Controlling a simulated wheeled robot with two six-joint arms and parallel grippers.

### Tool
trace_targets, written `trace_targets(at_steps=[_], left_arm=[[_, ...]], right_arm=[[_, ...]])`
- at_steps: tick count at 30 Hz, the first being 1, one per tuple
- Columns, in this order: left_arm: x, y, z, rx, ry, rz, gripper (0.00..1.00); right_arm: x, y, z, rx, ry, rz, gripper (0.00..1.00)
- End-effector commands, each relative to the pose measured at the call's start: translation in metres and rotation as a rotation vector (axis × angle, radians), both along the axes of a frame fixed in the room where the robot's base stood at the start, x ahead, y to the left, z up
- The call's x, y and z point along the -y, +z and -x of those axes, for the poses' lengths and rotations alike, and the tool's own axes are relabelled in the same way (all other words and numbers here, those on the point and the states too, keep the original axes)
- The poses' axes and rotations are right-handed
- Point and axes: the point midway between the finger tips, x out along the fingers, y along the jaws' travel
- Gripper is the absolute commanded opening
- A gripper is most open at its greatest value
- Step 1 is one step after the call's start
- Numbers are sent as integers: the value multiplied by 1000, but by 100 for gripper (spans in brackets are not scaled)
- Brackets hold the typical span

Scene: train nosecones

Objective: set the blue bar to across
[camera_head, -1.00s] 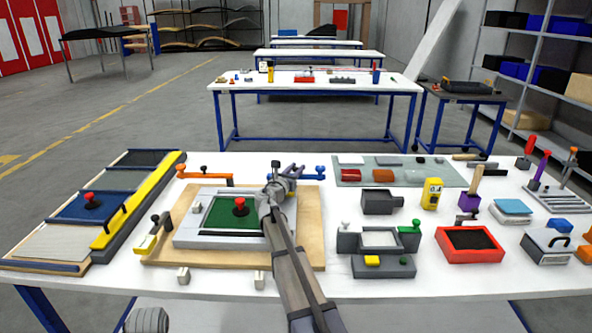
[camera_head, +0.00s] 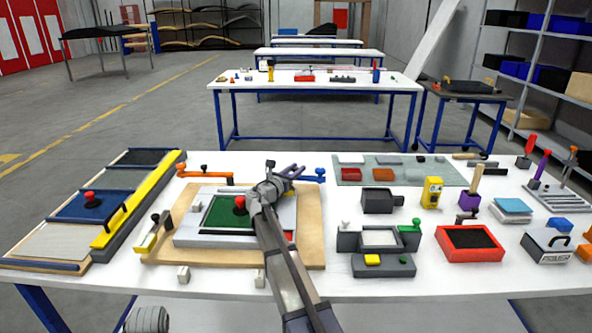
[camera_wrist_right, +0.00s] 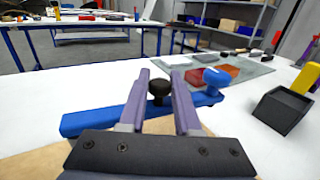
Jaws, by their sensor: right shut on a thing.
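The blue bar (camera_head: 312,178) lies at the back right corner of the wooden board (camera_head: 311,225); its left part is hidden by my right gripper in the head view. In the right wrist view the blue bar (camera_wrist_right: 98,120) runs from left to right, with a black knob (camera_wrist_right: 159,87) on it and a blue knob (camera_wrist_right: 216,77) at its right end. My right gripper (camera_head: 296,170) has its purple fingers on both sides of the black knob and is shut on it. The fingers (camera_wrist_right: 161,75) stand above the bar. My left gripper is not in view.
An orange bar (camera_head: 212,178) lies at the board's back left. A green plate with a red knob (camera_head: 240,203) sits in a grey frame on the board. A grey box (camera_head: 378,201) and a glass sheet (camera_head: 440,172) lie to the right.

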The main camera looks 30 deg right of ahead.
Motion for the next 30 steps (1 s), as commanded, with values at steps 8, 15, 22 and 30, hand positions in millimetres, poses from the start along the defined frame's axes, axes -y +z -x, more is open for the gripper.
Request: trace_targets(at_steps=[8, 15, 22, 30], left_arm=[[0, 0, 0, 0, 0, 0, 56], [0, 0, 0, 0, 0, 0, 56], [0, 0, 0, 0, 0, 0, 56], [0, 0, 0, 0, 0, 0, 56]], right_arm=[[0, 0, 0, 0, 1, 0, 46], [0, 0, 0, 0, 1, 0, 61], [-3, 0, 2, 0, 2, 0, 61], [-29, 0, 17, 0, 3, 0, 61]])
